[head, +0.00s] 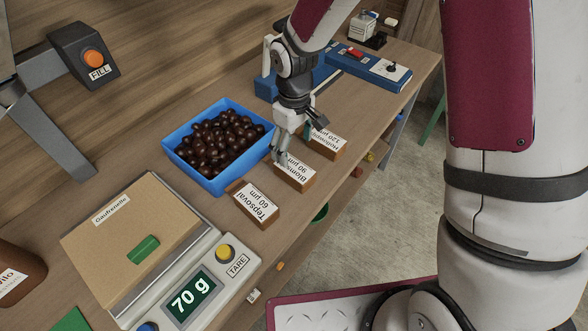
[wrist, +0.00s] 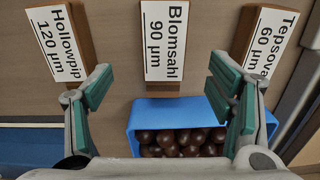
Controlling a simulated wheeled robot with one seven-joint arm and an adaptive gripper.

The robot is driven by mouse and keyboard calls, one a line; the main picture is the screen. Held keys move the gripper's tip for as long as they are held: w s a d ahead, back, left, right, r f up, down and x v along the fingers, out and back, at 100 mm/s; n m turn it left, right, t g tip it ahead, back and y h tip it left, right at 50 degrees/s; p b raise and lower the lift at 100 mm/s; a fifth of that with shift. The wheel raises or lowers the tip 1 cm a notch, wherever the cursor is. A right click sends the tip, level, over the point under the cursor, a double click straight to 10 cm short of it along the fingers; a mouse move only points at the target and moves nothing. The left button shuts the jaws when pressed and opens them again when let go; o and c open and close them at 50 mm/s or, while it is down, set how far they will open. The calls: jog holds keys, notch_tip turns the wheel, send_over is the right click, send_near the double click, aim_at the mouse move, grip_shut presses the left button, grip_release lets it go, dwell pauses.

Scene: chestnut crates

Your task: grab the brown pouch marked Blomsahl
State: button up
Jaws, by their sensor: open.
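The Blomsahl pouch (head: 296,175), brown with a white label reading 90 µm, lies on the wooden bench in the head view, in the middle of a row of three. In the wrist view the Blomsahl pouch (wrist: 165,42) is upper centre, its near end level with the gap between my fingertips. My gripper (head: 298,140) is open and above the bench at this pouch, partly covering its far end. In the wrist view my gripper's green-padded fingers (wrist: 160,80) are spread wide with nothing between them. I cannot tell the exact height above the pouch.
The Tepsoval (head: 256,206) and Hollowpip (head: 326,142) pouches lie on either side, with gaps between. A blue crate of chestnuts (head: 196,181) stands close by. The bench edge is near the pouches.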

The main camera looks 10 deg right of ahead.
aim_at(294, 167)
notch_tip(294, 167, down, 2)
jog(key=shift+f, duration=0.15)
jog(key=f, duration=0.2)
jog(key=f+p, duration=0.1)
jog(key=shift+s+a+f, duration=0.1)
jog(key=shift+s+f, duration=0.3)
jog(key=shift+w+f, duration=0.1)
jog(key=shift+f, duration=0.6)
jog(key=shift+c, duration=0.6)
jog(key=c, duration=1.3)
